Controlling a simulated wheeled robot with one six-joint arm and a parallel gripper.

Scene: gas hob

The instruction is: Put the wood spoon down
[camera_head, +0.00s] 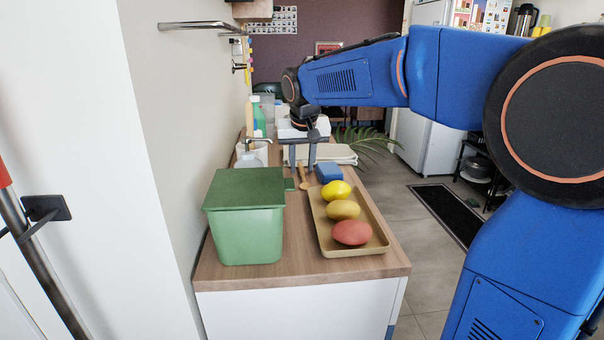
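The wood spoon (304,184) is small in view on the wooden counter, behind the green box. Its bowl end points toward me and its thin handle runs back between the fingers of my gripper (302,168). My gripper points down from the end of the blue arm. Its two dark fingers stand apart, one on each side of the handle, with a visible gap. The far end of the handle is hidden, and I cannot tell whether the spoon fully rests on the counter.
A lidded green box (246,232) stands at the front left. A tan tray (372,250) with yellow, ochre and red oval items stands at right. A blue block (328,172) is close right of my gripper. Bottles, a white cup and pale boards crowd the back.

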